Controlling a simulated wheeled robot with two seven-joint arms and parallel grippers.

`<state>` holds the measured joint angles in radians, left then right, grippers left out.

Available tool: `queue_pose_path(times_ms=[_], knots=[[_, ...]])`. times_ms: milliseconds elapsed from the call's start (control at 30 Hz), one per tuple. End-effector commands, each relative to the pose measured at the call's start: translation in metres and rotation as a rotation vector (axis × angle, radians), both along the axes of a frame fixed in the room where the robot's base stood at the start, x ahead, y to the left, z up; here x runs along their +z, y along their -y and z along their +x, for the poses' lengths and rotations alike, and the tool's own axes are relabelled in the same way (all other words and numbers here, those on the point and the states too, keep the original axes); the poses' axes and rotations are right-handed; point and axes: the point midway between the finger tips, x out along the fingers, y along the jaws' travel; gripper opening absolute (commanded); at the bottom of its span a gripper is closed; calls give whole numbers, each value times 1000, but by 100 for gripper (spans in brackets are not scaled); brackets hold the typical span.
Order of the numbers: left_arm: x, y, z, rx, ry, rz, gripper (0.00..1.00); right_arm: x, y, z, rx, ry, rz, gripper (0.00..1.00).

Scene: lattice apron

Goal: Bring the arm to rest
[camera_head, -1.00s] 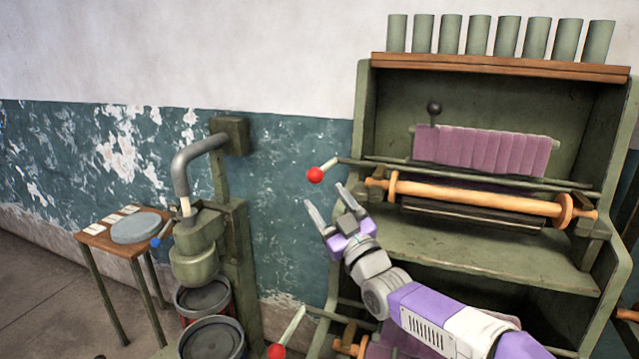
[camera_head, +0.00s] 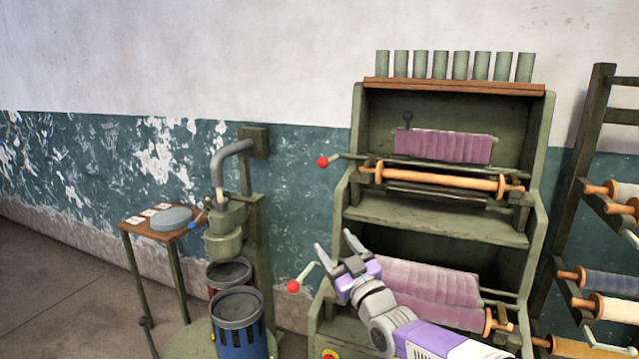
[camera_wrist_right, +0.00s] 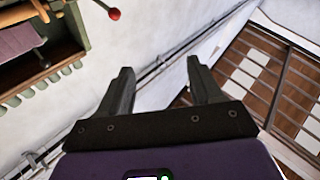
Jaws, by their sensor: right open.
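My right gripper (camera_head: 335,246) is open and empty, with its arm coming in from the lower right in the head view. Its two dark fingers also show apart, with nothing between them, in the right wrist view (camera_wrist_right: 158,80). It appears in front of the left side of a green wooden cabinet (camera_head: 440,232), close in the picture to the lower red-knobbed lever (camera_head: 294,286). I cannot tell whether they touch. The upper red-knobbed lever (camera_head: 322,161) is above it. My left gripper is in neither view.
A green press (camera_head: 226,222) stands left, with a blue bucket (camera_head: 238,340) below. A small table (camera_head: 150,231) holds a grey disc. A rack of thread spools (camera_head: 590,120) stands right. Pink cloth (camera_head: 430,282) hangs in the cabinet. Open floor lies at the left.

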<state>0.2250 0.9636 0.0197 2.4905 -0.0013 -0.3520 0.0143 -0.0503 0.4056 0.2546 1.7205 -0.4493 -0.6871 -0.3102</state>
Motion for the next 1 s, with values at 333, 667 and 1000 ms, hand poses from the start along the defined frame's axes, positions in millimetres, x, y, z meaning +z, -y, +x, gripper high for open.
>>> queue_pose_path(times_ms=[333,667,1000], knots=[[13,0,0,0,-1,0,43,-156,11,8,-18,-406,33,65],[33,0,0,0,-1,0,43,-382,38,-87,-105,-1084,122,65],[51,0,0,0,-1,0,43,-513,58,-285,-268,-1766,229,65]])
